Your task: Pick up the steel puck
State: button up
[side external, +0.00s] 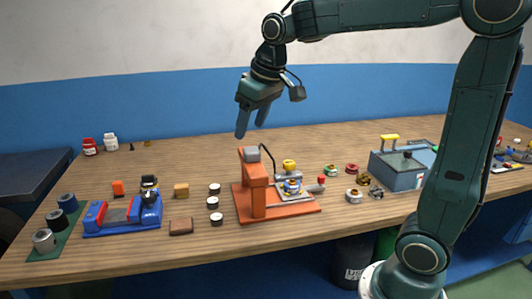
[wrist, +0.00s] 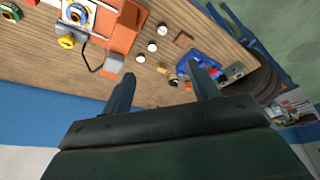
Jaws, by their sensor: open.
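A silver-grey cylinder (side external: 43,239), which looks like the steel puck, stands at the near end of a green mat (side external: 36,254) at the far left of the bench. Two darker cylinders, a near one (side external: 57,220) and a far one (side external: 68,203), stand behind it in a row on the same mat. My gripper (side external: 250,128) is open and empty, raised above the bench behind the orange press, well to the right of the mat. In the wrist view, the open fingers (wrist: 161,70) have nothing between them that they touch. The mat's cylinders are too small there to tell apart.
A blue vise-like fixture (side external: 122,229) stands just right of the mat. Several small white-topped pucks (side external: 212,203) and brown blocks (side external: 181,226) lie between it and the orange press (side external: 257,200). A grey-blue box (side external: 400,173) stands at right. The back left bench is mostly clear.

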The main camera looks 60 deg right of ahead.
jog(key=w+d+f+g, duration=0.1)
jog(key=w+d+f, duration=0.5)
jog(key=w+f, duration=0.3)
jog(key=w+d+f+g, duration=0.1)
jog(key=w+d+f, duration=0.5)
jog(key=w, duration=0.7)
notch_tip(320, 180, down, 3)
jog(key=shift+w+d+r, duration=0.15)
jog(key=shift+w+d, duration=0.05)
jog(key=shift+d, duration=0.05)
send_over(215, 186)
jog(key=s, duration=0.1)
jog(key=shift+a+f, duration=0.1)
jog(key=shift+f, duration=4.2)
jog(key=shift+f, duration=0.1)
jog(key=shift+w+f, duration=0.2)
jog(key=shift+f, duration=1.05)
jog(key=shift+w+f, duration=0.15)
jog(key=shift+f, duration=1.05)
jog(key=shift+c, duration=0.4)
